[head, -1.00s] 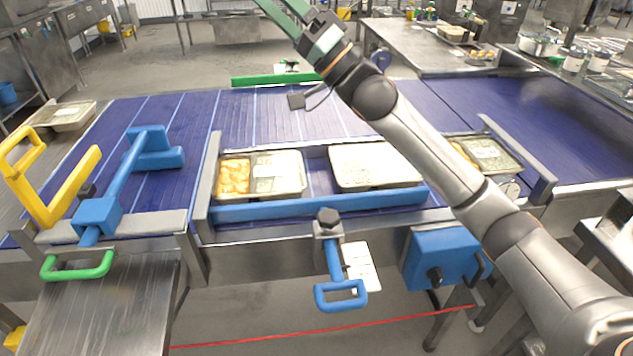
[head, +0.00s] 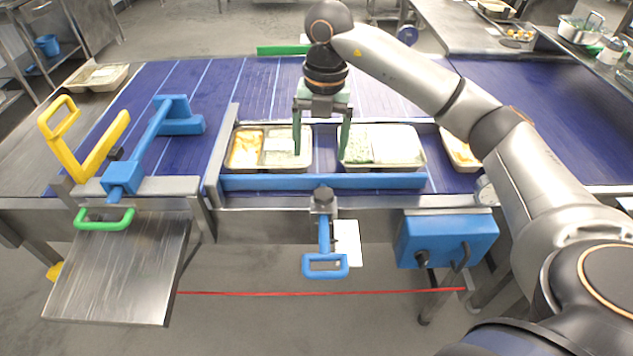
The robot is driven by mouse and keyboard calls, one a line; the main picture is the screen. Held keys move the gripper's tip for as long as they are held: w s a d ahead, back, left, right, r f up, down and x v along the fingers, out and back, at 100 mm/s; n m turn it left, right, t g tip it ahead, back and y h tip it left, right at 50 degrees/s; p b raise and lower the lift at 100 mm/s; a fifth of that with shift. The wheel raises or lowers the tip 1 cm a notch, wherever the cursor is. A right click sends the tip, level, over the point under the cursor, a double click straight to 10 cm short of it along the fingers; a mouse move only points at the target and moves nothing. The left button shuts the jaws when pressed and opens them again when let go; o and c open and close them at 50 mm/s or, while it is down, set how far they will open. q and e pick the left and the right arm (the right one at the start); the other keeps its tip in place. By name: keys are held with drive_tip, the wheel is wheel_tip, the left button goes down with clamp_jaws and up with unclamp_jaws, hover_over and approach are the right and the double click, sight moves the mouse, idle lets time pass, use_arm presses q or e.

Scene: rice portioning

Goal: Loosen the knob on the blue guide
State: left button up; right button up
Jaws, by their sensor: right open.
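The blue guide (head: 280,182) is a long bar along the near side of the conveyor, in front of the food trays. A dark knob (head: 323,199) sits at the middle of its near side, above a blue handle loop (head: 326,266). My right gripper (head: 321,154) points down with its two green fingers apart and nothing between them. In the picture it lies behind the bar and knob, over the gap between two trays. It is apart from the knob; its exact height is hard to judge. My left gripper is not in view.
Food trays (head: 269,169) (head: 381,166) stand behind the bar. A blue T-shaped arm (head: 148,140) and a yellow handle (head: 99,161) stand at the left, with a green handle (head: 104,225) below. A blue box (head: 445,238) hangs at the front right.

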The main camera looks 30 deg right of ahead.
sight(324, 193)
drive_tip(key=shift+h, duration=0.3)
drive_tip(key=f, duration=0.4)
drive_tip(key=f+p, duration=0.1)
drive_tip(key=f, duration=0.3)
drive_tip(key=d+f, duration=0.1)
drive_tip(key=f, duration=0.3)
drive_tip(key=shift+f, duration=0.25)
drive_tip(key=shift+c, duration=0.2)
drive_tip(key=c, duration=1.3)
